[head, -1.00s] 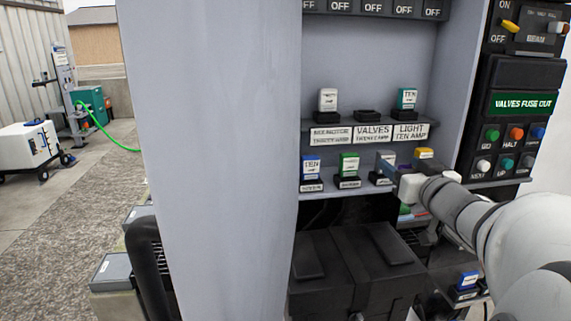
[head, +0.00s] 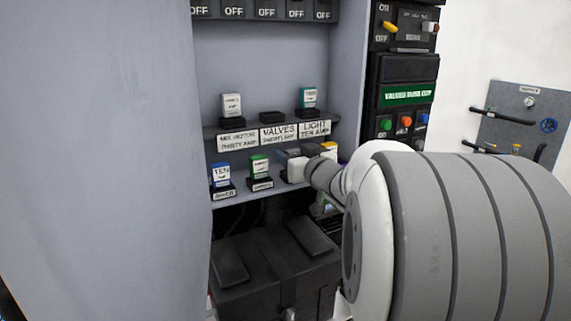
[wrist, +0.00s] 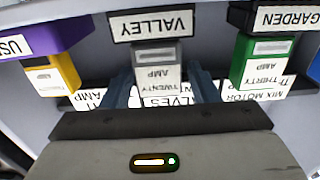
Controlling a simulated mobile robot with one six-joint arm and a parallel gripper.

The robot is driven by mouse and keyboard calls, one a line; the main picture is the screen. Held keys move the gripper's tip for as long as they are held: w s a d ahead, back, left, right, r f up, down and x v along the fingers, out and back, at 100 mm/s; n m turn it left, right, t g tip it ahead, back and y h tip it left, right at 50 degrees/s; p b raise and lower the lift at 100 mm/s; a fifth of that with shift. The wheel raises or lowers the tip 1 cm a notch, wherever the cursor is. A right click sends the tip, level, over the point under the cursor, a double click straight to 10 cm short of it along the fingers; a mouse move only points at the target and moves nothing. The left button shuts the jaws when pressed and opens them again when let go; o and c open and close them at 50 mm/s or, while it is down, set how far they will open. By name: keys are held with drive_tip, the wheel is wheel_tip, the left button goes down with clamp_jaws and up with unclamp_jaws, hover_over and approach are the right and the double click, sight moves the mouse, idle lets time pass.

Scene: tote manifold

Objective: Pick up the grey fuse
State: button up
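The grey fuse (wrist: 156,55), marked "TWENTY AMP", stands in a black holder labelled VALLEY (wrist: 152,25) in the wrist view, where the lettering is upside down. My gripper (wrist: 162,85) is open, with one dark finger on each side of the grey fuse. A gap shows between the fuse and the right finger; the left finger is very close to it. In the head view my gripper (head: 288,158) is at the lower shelf of the cabinet, and it and my arm largely hide the grey fuse.
The green GARDEN fuse (wrist: 260,60) and the yellow fuse (wrist: 60,78) flank the grey one. The upper shelf holds a white fuse (head: 231,106), an empty VALVES holder (head: 272,117) and a teal fuse (head: 308,98). A black box (head: 270,265) is below.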

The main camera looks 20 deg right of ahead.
sight(294, 150)
drive_tip(key=c, duration=0.9)
drive_tip(key=shift+o, duration=0.2)
wheel_tip(294, 150, up, 10)
drive_tip(key=shift+r+p, duration=0.1)
drive_tip(key=shift+p, duration=0.8)
drive_tip(key=shift+r+p, duration=0.3)
drive_tip(key=shift+p, duration=0.25)
drive_tip(key=shift+f, duration=0.1)
drive_tip(key=shift+s, duration=0.1)
drive_tip(key=s+p, duration=0.3)
drive_tip(key=s, duration=0.5)
drive_tip(key=shift+d, duration=0.15)
